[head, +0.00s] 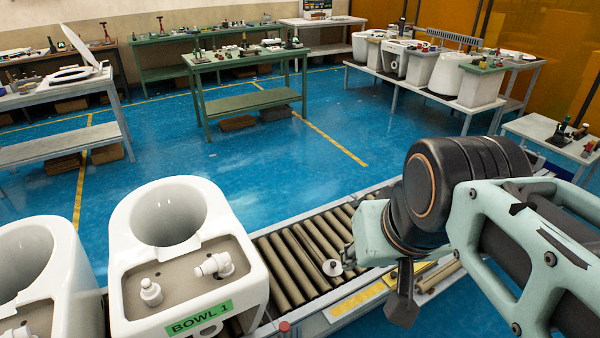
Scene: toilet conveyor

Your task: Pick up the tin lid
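A small round pale disc (332,267) shows over the edge of the roller conveyor, just left of my wrist; it may be the tin lid, but it is too small to be sure. My gripper (402,302) hangs down at the right, below my dark wrist joint, with a dark finger-like part seen above the conveyor's near side. The disc is a little left of this part; I cannot tell whether they touch. My arm hides much of this area, and the gap between the fingers is not visible.
A white toilet bowl marked "BOWL 1" (176,228) stands on the roller conveyor (300,262), with another bowl (35,270) at its left. A red button (285,327) sits on the near rail. Workbenches line the back; the blue floor (270,165) between is clear.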

